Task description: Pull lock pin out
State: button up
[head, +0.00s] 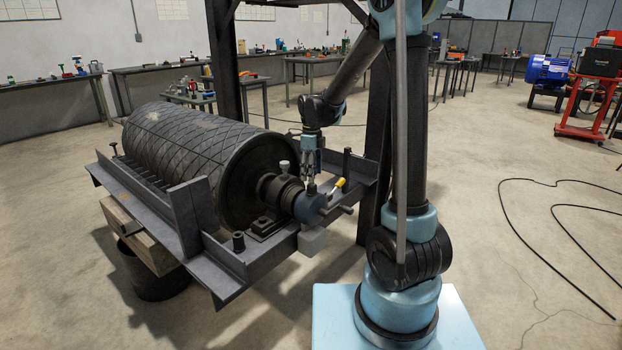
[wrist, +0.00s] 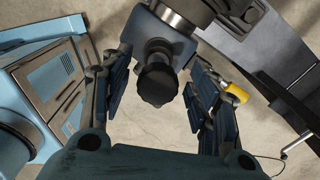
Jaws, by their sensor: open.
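A dark knob (wrist: 157,84), which looks like the head of the lock pin, stands out from a blue housing (wrist: 160,28) at the pulley's shaft end. The housing (head: 309,207) also shows in the head view at the near end of the roller. My gripper (wrist: 160,78) is open, with one finger on each side of the knob and visible gaps between pads and knob. In the head view my gripper (head: 311,178) hangs pointing down just above the housing. The lower part of the pin is hidden inside the housing.
The large dark roller (head: 190,150) lies on a steel frame (head: 180,215). A yellow-handled tool (head: 340,184) lies right of the housing, and its yellow part (wrist: 236,93) shows beyond my right finger. A steel post (head: 376,150) stands close behind my arm.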

jog(key=shift+c, duration=0.2)
grip_shut()
jog(key=shift+r, duration=0.8)
dwell(0.3)
notch_tip(320, 180, up, 10)
dwell(2.2)
